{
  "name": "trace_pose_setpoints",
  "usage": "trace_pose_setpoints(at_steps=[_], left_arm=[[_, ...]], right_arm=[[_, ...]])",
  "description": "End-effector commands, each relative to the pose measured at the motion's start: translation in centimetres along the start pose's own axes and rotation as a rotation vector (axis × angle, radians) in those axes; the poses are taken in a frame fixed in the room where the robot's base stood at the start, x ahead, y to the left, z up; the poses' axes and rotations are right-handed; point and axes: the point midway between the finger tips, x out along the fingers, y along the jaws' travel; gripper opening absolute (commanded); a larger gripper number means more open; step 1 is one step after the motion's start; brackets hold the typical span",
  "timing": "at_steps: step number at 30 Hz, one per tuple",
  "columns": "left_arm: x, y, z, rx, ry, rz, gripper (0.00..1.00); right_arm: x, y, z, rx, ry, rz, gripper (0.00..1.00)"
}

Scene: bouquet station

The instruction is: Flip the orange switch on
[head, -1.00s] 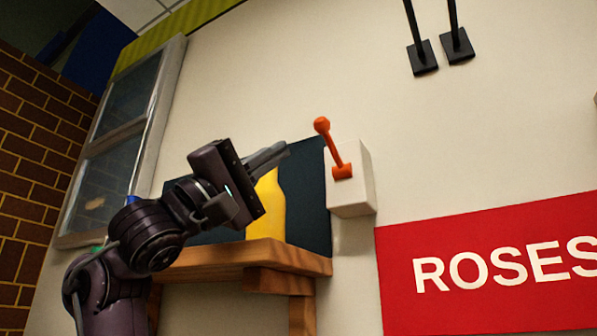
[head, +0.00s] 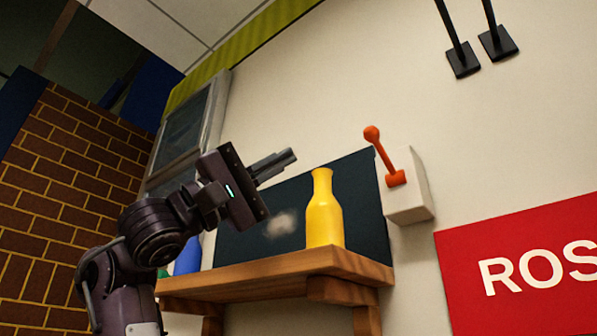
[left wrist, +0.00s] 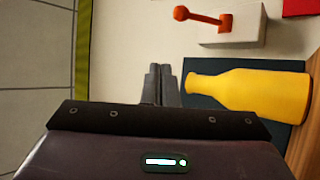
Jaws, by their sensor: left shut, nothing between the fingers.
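The orange switch (head: 385,156) is a lever with a round knob, tilted up and to the left from a white box (head: 408,203) on the wall. In the left wrist view the orange switch (left wrist: 203,16) shows near the top, right of the fingers. My left gripper (head: 292,155) is shut and empty. In the head view it is left of the lever, at about knob height and clearly apart from it. In the left wrist view its fingers (left wrist: 160,72) lie together. My right gripper is in neither view.
A yellow bottle (head: 325,215) stands on a wooden shelf (head: 275,267) below the switch, before a dark panel (head: 368,210). A blue object (head: 188,255) stands at the shelf's left. A red ROSES sign (head: 520,265) hangs at right.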

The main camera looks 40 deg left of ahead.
Motion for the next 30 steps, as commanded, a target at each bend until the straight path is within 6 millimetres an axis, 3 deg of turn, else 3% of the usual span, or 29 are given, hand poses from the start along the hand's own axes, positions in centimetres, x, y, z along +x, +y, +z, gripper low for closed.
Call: trace_pose_setpoints(at_steps=[1, 6, 20, 30], left_arm=[[1.2, 0.1, 0.4, -0.025, -0.006, -0.037, 0.0], [3.1, -1.0, 1.3, -0.078, -0.003, -0.152, 0.0], [3.7, -1.4, 1.4, -0.086, 0.001, -0.174, 0.0], [7.8, -1.6, 1.4, -0.088, -0.003, -0.173, 0.0]], right_arm=[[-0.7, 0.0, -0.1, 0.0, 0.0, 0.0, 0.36], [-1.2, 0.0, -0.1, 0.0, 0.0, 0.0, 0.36], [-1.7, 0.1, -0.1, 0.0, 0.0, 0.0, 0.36], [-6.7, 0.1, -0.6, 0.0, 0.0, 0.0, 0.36]])
